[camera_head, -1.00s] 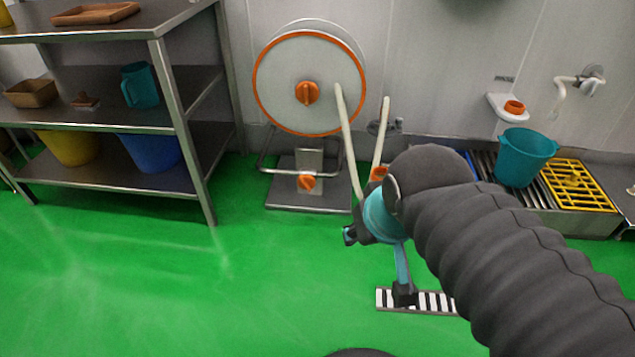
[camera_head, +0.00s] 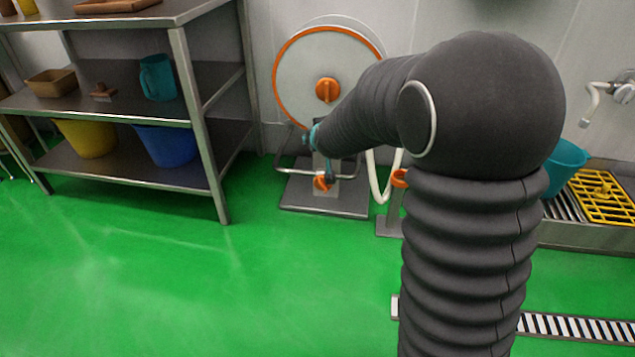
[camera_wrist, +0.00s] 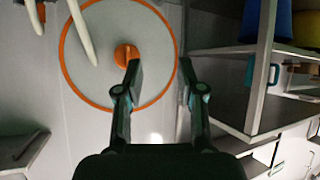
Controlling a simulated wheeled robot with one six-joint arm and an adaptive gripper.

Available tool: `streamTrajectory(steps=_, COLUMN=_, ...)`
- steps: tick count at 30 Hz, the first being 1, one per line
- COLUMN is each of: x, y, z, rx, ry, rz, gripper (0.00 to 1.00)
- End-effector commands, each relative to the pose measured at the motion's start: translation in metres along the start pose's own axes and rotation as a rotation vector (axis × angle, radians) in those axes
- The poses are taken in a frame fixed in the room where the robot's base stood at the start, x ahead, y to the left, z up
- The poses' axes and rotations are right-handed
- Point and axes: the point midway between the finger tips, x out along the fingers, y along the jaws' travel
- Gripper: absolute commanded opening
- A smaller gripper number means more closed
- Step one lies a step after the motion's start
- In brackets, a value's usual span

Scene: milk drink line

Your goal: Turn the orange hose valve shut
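The hose reel (camera_head: 300,75) is a pale disc with an orange rim against the wall. An orange knob (camera_head: 327,90) is at its centre. A lower orange knob (camera_head: 321,183) sits on the reel's stand, partly behind my gripper. I cannot tell for sure which knob is the hose valve. My gripper (camera_head: 318,158) is in front of the reel's lower part. In the wrist view, which is upside down, my gripper (camera_wrist: 161,75) is open and empty. The central knob (camera_wrist: 126,54) shows there beside the left finger, apparently farther off. The lower knob is not visible there.
A steel shelf (camera_head: 160,183) with bins stands left of the reel. A white hose (camera_head: 377,185) hangs by an orange holder (camera_head: 400,178) to the right. A teal bucket (camera_head: 566,168) and yellow grate (camera_head: 603,195) are at the right. Green floor (camera_head: 230,285) is free in front.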

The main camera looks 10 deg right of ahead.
Motion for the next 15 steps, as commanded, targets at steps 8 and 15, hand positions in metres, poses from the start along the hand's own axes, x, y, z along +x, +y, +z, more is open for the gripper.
streamTrajectory(steps=8, x=0.122, y=-0.006, z=0.041, rx=-0.049, ry=0.123, rz=0.093, gripper=0.39)
streamTrajectory(steps=15, x=0.208, y=-0.008, z=0.099, rx=-0.111, ry=0.227, rz=0.204, gripper=0.39)
